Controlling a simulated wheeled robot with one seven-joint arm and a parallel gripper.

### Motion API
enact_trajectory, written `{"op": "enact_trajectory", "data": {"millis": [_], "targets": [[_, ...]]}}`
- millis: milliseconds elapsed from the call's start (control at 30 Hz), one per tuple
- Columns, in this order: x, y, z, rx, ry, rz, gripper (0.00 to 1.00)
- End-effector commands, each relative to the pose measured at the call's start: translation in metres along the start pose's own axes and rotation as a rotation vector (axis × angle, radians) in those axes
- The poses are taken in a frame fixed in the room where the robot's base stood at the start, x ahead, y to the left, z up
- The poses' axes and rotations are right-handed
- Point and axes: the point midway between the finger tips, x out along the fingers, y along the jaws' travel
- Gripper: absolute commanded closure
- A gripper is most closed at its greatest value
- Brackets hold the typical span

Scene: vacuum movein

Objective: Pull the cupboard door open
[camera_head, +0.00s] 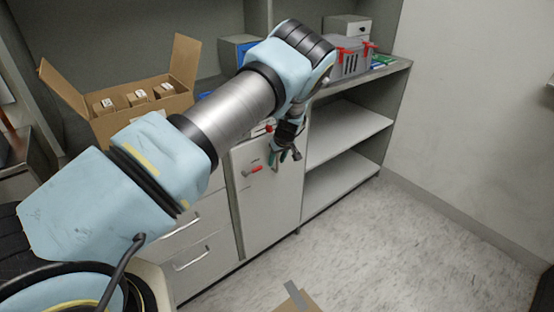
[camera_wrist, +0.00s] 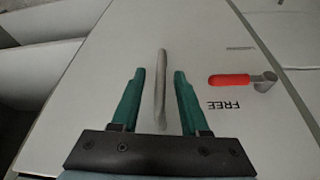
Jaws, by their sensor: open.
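The cupboard door (camera_head: 262,205) is a pale grey panel below the counter, between the drawers and the open shelves. It fills most of the wrist view (camera_wrist: 110,55). Its metal bar handle (camera_wrist: 161,85) lies between the two green fingers of my open gripper (camera_wrist: 159,75), with a visible gap on each side. Whether the fingertips reach as deep as the handle is hard to tell. In the head view my gripper (camera_head: 285,155) is in front of the door's upper right part and hides the handle. A red latch lever (camera_wrist: 230,80) beside the word FREE is on the door; it also shows in the head view (camera_head: 253,171).
Open shelves (camera_head: 345,137) stand right of the door. Drawers (camera_head: 195,240) are at its left. An open cardboard box (camera_head: 130,120) and a grey crate with red clips (camera_head: 350,58) sit on the counter. The floor in front is mostly clear, with a cardboard piece (camera_head: 296,299) near the bottom.

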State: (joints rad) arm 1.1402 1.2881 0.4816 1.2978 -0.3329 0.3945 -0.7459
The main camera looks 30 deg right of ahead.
Motion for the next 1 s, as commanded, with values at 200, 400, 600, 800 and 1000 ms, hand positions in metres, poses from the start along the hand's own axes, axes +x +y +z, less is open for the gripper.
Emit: {"op": "enact_trajectory", "data": {"millis": [200,400,600,800,1000], "targets": [[-0.0002,-0.0001,-0.0001,0.000,0.000,0.000,0.61],[-0.0003,-0.0002,-0.0002,0.000,0.000,0.000,0.83],[-0.0004,-0.0002,-0.0003,0.000,0.000,0.000,1.00],[-0.0005,-0.0002,-0.0003,0.000,0.000,0.000,1.00],[-0.0005,-0.0001,-0.0003,0.000,0.000,0.000,1.00]]}}
